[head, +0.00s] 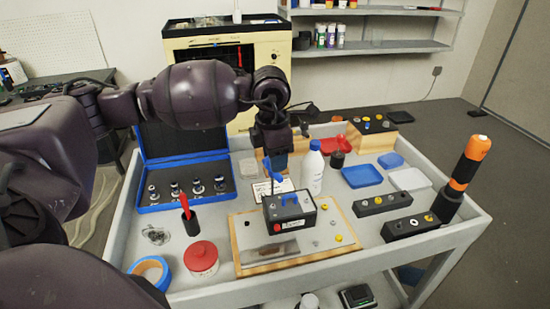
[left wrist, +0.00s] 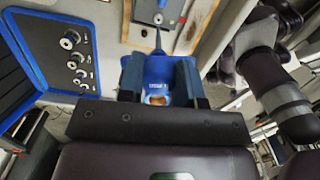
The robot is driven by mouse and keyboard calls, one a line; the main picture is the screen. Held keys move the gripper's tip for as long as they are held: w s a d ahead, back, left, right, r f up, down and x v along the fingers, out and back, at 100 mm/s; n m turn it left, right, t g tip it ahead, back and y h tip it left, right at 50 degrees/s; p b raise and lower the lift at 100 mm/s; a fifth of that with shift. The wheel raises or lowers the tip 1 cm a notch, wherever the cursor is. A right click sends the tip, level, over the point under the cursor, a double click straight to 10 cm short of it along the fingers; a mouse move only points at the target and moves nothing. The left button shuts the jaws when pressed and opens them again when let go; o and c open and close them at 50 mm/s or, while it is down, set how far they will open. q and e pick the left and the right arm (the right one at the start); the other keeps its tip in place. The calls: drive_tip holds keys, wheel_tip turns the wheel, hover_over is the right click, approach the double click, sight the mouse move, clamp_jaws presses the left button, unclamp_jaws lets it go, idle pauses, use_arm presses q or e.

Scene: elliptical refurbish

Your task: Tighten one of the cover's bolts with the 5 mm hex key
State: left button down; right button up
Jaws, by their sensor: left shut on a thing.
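My left gripper (head: 274,163) is above the middle of the work cart, shut on the blue handle of the hex key (head: 274,180). The left wrist view shows the blue handle (left wrist: 158,76) between both fingers (left wrist: 157,66), its thin dark shaft pointing away from me. I cannot tell whether the key's tip touches a bolt. My right gripper is not in view.
An open blue case with round tools (head: 186,200) lies left. A white bottle (head: 312,170) stands close behind the box. Dark blocks (head: 410,226) and an orange-black tool (head: 467,165) are right.

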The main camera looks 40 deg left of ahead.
use_arm(q)
drive_tip(key=shift+r+p, duration=1.25)
drive_tip(key=shift+r, duration=1.7)
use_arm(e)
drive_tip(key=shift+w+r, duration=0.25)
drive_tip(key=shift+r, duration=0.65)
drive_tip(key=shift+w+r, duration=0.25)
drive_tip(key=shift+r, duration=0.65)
